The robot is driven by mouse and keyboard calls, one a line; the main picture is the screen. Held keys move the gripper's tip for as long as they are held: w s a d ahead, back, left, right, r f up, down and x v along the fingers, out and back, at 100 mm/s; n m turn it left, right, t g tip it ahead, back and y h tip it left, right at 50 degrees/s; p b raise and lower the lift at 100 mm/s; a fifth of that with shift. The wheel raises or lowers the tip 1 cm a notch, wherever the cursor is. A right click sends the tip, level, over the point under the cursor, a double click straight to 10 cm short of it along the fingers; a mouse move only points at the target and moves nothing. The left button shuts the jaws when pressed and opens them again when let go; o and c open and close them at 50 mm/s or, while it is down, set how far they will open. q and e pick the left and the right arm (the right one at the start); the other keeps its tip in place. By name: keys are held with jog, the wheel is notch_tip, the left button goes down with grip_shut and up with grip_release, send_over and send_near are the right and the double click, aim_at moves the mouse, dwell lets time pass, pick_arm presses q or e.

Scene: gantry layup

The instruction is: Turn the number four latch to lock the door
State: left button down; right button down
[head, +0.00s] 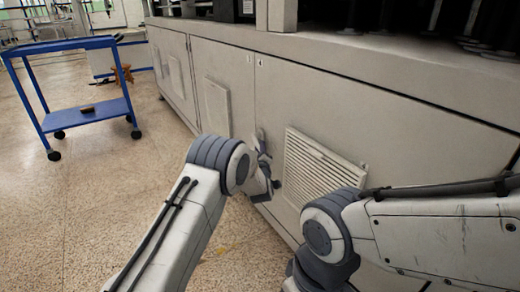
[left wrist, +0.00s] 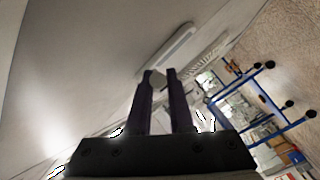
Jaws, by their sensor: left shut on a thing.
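The cabinet door (head: 345,110) with a louvred vent looks flush with the cabinet front. My left gripper (head: 262,140) is at the left edge of this door, beside the seam with the neighbouring door. In the left wrist view, its two dark fingers (left wrist: 159,74) are shut on a small grey latch (left wrist: 158,80). The fingers cover most of the latch, so I cannot tell its angle well. In the head view the latch is hidden behind the gripper. My right arm comes in at the lower right, and its gripper is out of the picture.
A louvred vent (head: 318,165) is right of the left gripper. A neighbouring door has a raised pale panel (head: 217,107). A blue cart (head: 85,112) with a small item on its lower shelf stands at the left. The speckled floor (head: 110,215) is clear in front.

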pick_arm(q)
jog(key=shift+f+b, duration=0.4)
jog(key=shift+b, duration=0.15)
jog(key=m+t+b, duration=0.1)
jog(key=t+b, duration=0.1)
jog(key=b, duration=0.1)
jog(key=w+f+m+t+h+b, duration=0.1)
jog(key=m+t+b, duration=0.1)
jog(key=b, duration=0.2)
jog(key=a+f+m+t+h+b, duration=0.1)
jog(key=m+b, duration=0.1)
jog(key=b, duration=0.1)
jog(key=shift+w+a+t+b, duration=0.1)
jog(key=shift+w+t+b, duration=0.2)
jog(key=shift+w+t, duration=0.1)
jog(key=c, duration=0.8)
grip_release()
jog(key=shift+r, duration=0.1)
